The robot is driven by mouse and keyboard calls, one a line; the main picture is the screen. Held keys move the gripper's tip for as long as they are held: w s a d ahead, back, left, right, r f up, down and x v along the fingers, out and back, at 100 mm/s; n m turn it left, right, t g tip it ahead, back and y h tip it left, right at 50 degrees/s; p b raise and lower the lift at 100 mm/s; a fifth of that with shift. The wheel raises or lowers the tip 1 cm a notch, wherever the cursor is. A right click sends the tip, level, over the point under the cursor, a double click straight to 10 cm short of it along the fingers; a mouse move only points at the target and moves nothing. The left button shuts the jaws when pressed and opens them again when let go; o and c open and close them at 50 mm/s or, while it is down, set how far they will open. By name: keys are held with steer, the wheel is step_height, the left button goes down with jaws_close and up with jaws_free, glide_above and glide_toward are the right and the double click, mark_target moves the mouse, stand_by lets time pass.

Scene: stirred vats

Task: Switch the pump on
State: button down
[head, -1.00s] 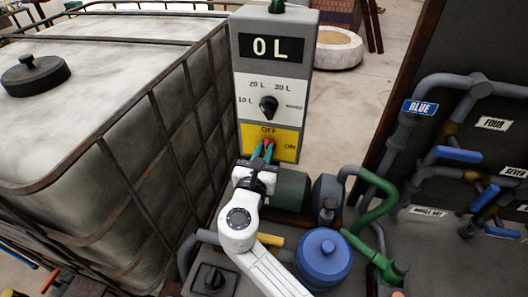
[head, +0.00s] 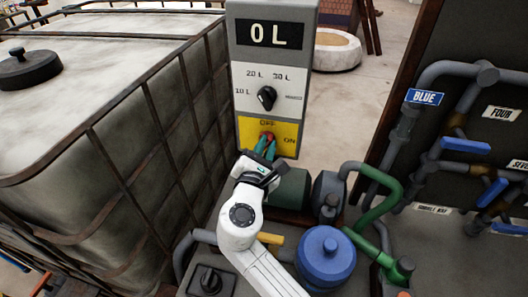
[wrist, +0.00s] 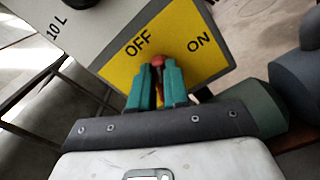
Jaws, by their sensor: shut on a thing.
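The pump switch is a red knob (head: 267,136) on a yellow plate (head: 288,131) marked OFF and ON, low on a grey control box (head: 243,56). In the wrist view the red knob (wrist: 157,61) shows between the fingertips, between the OFF and ON words and just under OFF. My gripper (head: 265,148) is shut on the red knob; its teal fingers also show in the wrist view (wrist: 158,80). The fingers hide most of the knob's lower part. The display (head: 269,34) reads 0 L. The black selector dial (head: 267,97) sits above, among litre marks.
A large caged white tank (head: 90,110) stands at left. The green and grey pump (head: 292,188) is right of my gripper, with a blue canister (head: 325,256) in front. Pipes with blue-handled valves (head: 465,145) fill the right side.

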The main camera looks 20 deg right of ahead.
steer(key=m+b, duration=0.3)
steer(key=m, duration=0.1)
steer(key=f+m+b, duration=0.1)
steer(key=m+b, duration=0.2)
steer(key=m, duration=0.1)
steer(key=m+b, duration=0.4)
steer(key=shift+s+d+f, duration=0.25)
steer(key=shift+d, duration=0.1)
stand_by(0.4)
steer(key=c, duration=1.1)
jaws_free()
steer(key=v, duration=1)
steer(key=shift+s+a+b, duration=0.25)
steer(key=shift+s+b, duration=0.05)
steer(key=shift+b, duration=0.05)
